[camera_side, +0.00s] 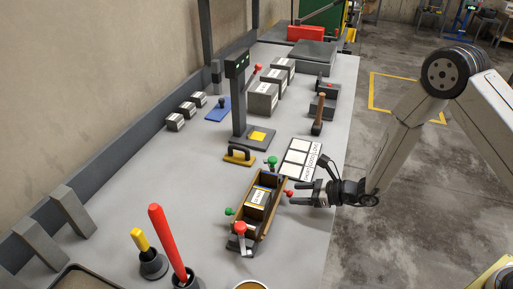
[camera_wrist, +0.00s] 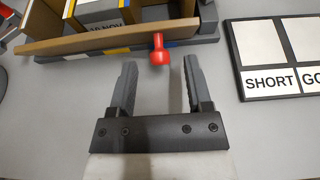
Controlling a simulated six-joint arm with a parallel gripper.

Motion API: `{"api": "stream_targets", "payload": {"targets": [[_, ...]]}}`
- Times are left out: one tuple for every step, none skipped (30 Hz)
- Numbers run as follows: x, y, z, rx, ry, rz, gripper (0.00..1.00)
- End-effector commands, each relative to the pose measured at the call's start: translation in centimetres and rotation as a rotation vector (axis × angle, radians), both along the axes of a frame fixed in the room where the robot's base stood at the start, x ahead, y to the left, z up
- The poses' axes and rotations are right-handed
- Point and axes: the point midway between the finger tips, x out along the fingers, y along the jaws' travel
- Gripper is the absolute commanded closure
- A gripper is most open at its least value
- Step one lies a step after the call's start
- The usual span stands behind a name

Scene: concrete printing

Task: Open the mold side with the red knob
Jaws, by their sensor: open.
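The mold (camera_side: 239,224) is a wooden-sided box with a labelled grey block (camera_side: 259,196) inside. A small red knob (camera_side: 289,193) sticks out from its right side, toward my gripper. In the wrist view the red knob (camera_wrist: 158,49) stands out from the wooden mold side (camera_wrist: 110,41), which looks in place along the block. My gripper (camera_side: 308,194) is open and empty beside the knob. In the wrist view its fingers (camera_wrist: 158,75) point at the knob, which lies just beyond and between the fingertips, apparently untouched.
Green knobs (camera_side: 272,162) and a red-topped clamp (camera_side: 240,229) stand on the mold's other sides. A board with white squares, marked SHORT (camera_wrist: 270,82), lies to the right in the wrist view. Bare table (camera_side: 300,240) is at front right.

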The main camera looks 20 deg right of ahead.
Motion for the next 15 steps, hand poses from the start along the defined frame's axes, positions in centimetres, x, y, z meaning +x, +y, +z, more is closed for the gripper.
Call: {"api": "stream_targets", "payload": {"targets": [[0.23,0.27,-0.13,0.0,-0.001,0.001,0.36],[0.33,0.38,-0.18,0.0,-0.001,0.001,0.36],[0.42,0.49,-0.24,0.0,-0.001,0.001,0.36],[0.48,0.55,-0.27,0.001,0.0,0.001,0.36],[0.52,0.59,-0.29,0.001,0.0,0.001,0.36],[0.56,0.63,-0.31,0.001,0.0,0.001,0.36],[0.59,0.65,-0.32,0.001,0.0,0.001,0.36],[0.6,0.65,-0.32,0.001,-0.001,0.0,0.36],[0.6,0.65,-0.32,0.001,-0.001,0.0,0.36],[0.6,0.64,-0.32,0.001,0.0,0.0,0.36],[0.6,0.64,-0.32,0.001,0.0,0.0,0.36],[0.6,0.63,-0.32,0.001,0.0,0.0,0.36],[0.6,0.63,-0.32,0.001,0.0,0.0,0.36],[0.6,0.63,-0.32,0.001,-0.001,0.0,0.42],[0.59,0.62,-0.31,0.001,-0.001,0.0,0.55]]}}
